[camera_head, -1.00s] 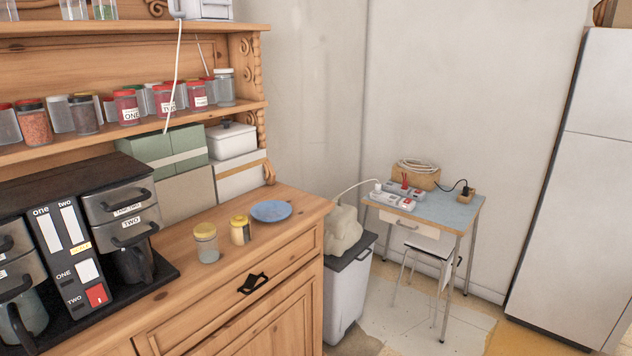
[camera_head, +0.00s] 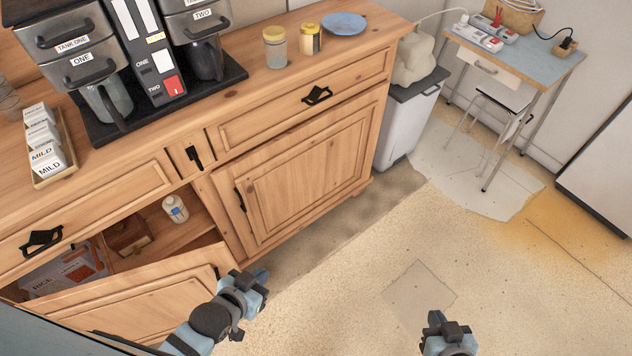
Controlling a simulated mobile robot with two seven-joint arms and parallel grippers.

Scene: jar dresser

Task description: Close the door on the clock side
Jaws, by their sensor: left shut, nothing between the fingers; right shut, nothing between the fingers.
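The dresser has two lower doors. The left door (camera_head: 140,303) stands open, swung out from the cabinet. The right door (camera_head: 295,190) looks shut, with a black handle (camera_head: 240,199). I cannot make out a clock in this view. My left gripper (camera_head: 262,278) is shut and empty, just right of the open door's free edge; I cannot tell whether it touches the door. My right gripper (camera_head: 437,320) is shut and empty, low over the open floor, well right of the door.
A coffee machine (camera_head: 150,50) stands on the dresser top. A bin (camera_head: 410,118) stands beside the dresser. The floor (camera_head: 340,285) in front is clear.

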